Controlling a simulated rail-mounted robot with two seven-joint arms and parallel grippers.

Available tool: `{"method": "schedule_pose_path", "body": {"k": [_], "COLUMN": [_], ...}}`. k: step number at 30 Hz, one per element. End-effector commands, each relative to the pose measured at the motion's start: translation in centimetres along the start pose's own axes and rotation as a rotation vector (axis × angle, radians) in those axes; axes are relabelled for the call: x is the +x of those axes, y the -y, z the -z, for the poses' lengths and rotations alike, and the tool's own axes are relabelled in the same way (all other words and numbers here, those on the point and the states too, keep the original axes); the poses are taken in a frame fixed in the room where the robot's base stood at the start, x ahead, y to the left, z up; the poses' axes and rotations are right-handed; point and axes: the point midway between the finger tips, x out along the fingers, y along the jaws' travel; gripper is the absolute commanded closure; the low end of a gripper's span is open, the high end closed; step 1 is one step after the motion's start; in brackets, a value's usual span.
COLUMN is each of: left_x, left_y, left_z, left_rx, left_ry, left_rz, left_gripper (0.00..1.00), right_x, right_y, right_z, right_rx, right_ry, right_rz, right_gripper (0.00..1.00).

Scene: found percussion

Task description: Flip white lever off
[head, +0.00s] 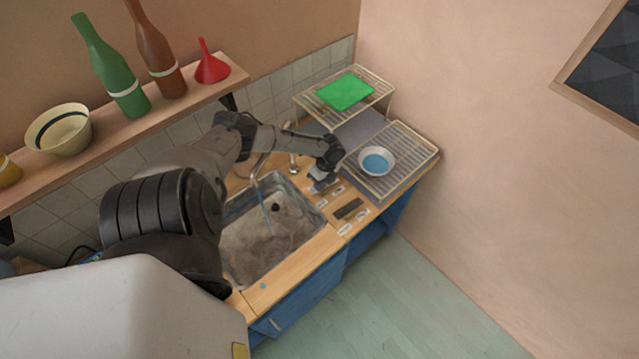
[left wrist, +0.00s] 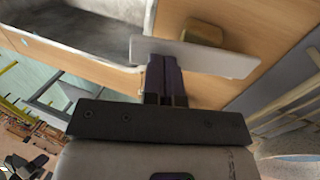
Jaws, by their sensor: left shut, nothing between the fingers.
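A flat white bar, which looks like the white lever (left wrist: 215,60), lies across the top middle of the left wrist view, over the wooden counter by the sink. A small tan block (left wrist: 203,30) shows behind it. My left gripper (left wrist: 165,62) is shut and empty, with its dark fingertips at the bar's lower edge. I cannot tell whether they touch it. In the head view my left gripper (head: 320,184) is low over the counter at the sink's right end, and the lever cannot be made out clearly there. My right gripper is not in view.
A dark strip (head: 348,208) and pale labels lie on the counter nearby. The floor in front is clear.

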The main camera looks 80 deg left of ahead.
Motion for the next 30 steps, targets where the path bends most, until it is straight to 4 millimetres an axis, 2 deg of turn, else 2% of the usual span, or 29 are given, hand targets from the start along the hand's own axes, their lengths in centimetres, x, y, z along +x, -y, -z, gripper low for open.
{"method": "schedule_pose_path", "body": {"k": [17,25,30], "left_x": [0.3,1.0,1.8], "left_y": [-0.7,-1.2,-1.2], "left_z": [0.0,0.0,0.1], "left_rx": [0.001,0.003,0.001], "left_ry": [0.0,0.0,-0.001], "left_rz": [0.127,0.292,0.39], "left_gripper": [1.0,1.0,1.0], "right_x": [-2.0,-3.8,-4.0], "right_y": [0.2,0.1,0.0], "right_z": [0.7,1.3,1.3], "right_rx": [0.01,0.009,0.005], "right_ry": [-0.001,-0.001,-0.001], "right_rz": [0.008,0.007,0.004], "right_gripper": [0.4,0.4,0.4]}}
